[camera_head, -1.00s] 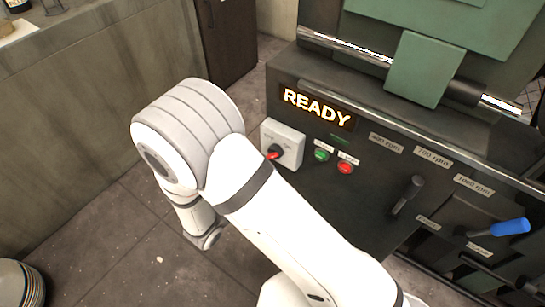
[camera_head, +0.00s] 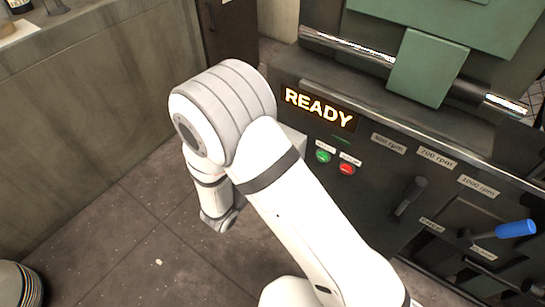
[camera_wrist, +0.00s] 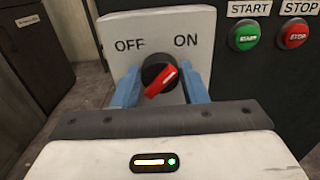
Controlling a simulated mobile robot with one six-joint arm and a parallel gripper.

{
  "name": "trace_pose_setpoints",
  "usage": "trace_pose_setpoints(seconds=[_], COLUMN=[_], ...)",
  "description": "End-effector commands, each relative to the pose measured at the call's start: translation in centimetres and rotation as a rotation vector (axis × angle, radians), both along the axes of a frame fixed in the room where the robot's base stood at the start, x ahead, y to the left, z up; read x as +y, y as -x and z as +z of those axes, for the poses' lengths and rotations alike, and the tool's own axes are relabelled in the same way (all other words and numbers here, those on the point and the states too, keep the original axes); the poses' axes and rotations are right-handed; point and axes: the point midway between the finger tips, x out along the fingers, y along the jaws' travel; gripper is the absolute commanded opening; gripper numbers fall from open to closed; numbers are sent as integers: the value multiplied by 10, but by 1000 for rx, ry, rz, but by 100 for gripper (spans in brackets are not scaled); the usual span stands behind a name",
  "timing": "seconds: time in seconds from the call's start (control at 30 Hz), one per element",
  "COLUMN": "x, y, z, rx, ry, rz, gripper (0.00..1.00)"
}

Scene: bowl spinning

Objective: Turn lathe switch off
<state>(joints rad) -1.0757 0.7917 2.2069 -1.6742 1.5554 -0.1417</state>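The lathe switch is a black round knob with a red handle (camera_wrist: 163,80) on a pale box (camera_wrist: 200,22) marked OFF at left and ON at right. The red handle is tilted, its white-marked upper end leaning right toward ON. My gripper (camera_wrist: 161,88) is open in the wrist view, with one blue finger on each side of the knob. I cannot tell whether the fingers touch it. In the head view my arm hides the knob and gripper; only an edge of the switch box (camera_head: 297,141) shows.
The lathe's sign (camera_head: 319,108) is lit and reads READY. A green START button (camera_wrist: 244,36) and a red STOP button (camera_wrist: 293,33) sit right of the switch. A black lever (camera_head: 410,196) and a blue-handled lever (camera_head: 515,229) stand farther right.

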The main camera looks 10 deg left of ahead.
Motion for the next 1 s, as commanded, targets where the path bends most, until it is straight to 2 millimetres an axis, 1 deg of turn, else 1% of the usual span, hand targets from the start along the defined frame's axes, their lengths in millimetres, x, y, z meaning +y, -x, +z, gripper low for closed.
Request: trace_pose_setpoints(seconds=[0.03, 0.2, 0.23, 0.33, 0.57, 0.77, 1.0], x=[0, -1, -7, -3, -2, -1, -1], y=[0, 0, 0, 0, 0, 0, 0], z=[0, 0, 0, 0, 2, 4, 5], rx=[0, 0, 1, 2, 23, 71, 154], ry=[1, 1, 3, 5, 53, 169, 368], rz=[-1, -2, -4, -4, -5, -5, -5], gripper=[32, 18, 16, 16, 16, 16, 16])
